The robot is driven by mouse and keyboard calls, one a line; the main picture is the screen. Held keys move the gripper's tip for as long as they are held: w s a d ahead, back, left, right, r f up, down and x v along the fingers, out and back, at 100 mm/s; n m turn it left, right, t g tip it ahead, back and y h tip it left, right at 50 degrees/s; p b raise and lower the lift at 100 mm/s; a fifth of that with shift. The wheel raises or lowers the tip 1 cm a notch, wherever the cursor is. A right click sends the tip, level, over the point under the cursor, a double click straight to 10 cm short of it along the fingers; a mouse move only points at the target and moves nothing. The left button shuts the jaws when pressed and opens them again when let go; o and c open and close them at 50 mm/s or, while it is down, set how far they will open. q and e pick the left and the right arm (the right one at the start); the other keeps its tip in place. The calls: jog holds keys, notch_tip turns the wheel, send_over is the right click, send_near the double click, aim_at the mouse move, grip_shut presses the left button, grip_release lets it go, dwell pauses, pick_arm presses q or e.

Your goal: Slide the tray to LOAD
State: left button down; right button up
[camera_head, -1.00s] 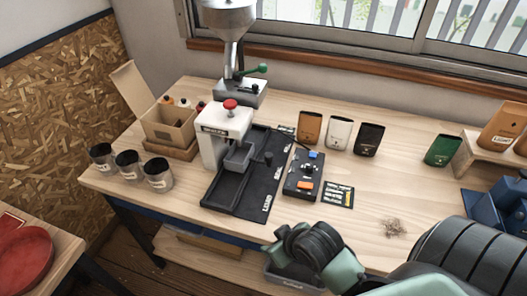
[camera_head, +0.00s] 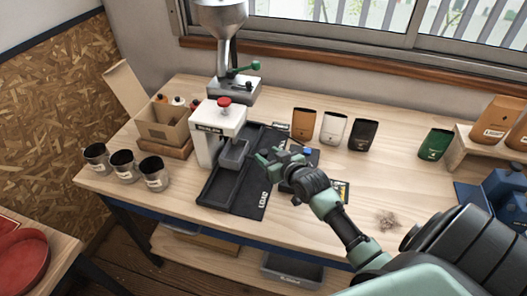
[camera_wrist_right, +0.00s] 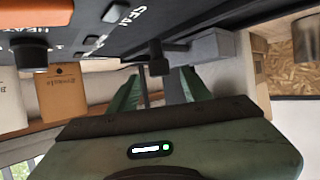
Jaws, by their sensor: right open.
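The small grey tray (camera_head: 234,153) sits on the black slide base (camera_head: 250,203), beside the white sealer press (camera_head: 217,120). The word LOAD is printed at the base's front right. My right gripper (camera_head: 267,157) is open, just right of the tray, over the base. In the right wrist view a dark knob (camera_wrist_right: 158,58) stands ahead between the open green fingers (camera_wrist_right: 160,82), and the grey tray (camera_wrist_right: 212,46) is to its right. I cannot tell whether the fingers touch the knob. In the head view my gripper hides the knob. My left gripper is not in view.
A control box (camera_head: 313,158), partly hidden by my right arm, is right of the base. Orange (camera_head: 303,122), white (camera_head: 334,127) and black (camera_head: 364,134) bags stand behind. Jars (camera_head: 123,164) and an open carton (camera_head: 166,128) are at left. The table's front right has free room.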

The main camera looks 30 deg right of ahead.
aim_at(265, 153)
jog(key=shift+x, duration=1.85)
grip_shut()
